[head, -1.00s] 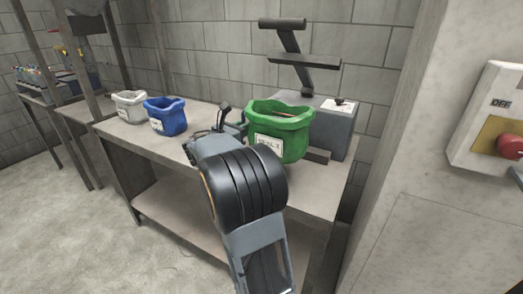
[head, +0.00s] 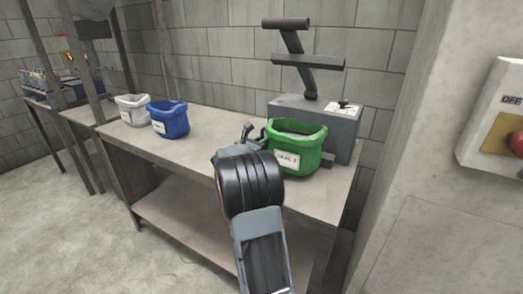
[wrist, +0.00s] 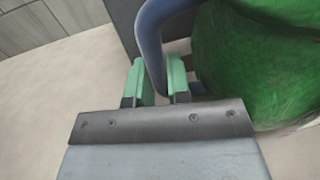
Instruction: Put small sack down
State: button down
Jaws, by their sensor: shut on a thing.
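The small sack is a green open-topped bag (head: 298,150) with a white label, upright at the right end of the bench. It also fills the right of the wrist view (wrist: 255,65). My gripper (wrist: 158,78) is shut on a blue-grey curved handle (wrist: 150,38) beside the sack's left side. In the head view my gripper (head: 260,142) is partly hidden behind my arm. The sack's base is at or very near the bench top; I cannot tell if it touches.
The bench (head: 195,140) has clear room in its middle. A blue sack (head: 169,119) and a white sack (head: 131,109) stand at its left. A grey box machine (head: 335,122) with dark bars is close behind the green sack. A wall switch (head: 515,143) is at right.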

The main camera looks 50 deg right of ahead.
jog(key=shift+a+f, duration=0.1)
jog(key=shift+f, duration=0.85)
jog(key=shift+f+b, duration=0.25)
jog(key=shift+b, duration=0.05)
jog(key=c, duration=1.1)
grip_release()
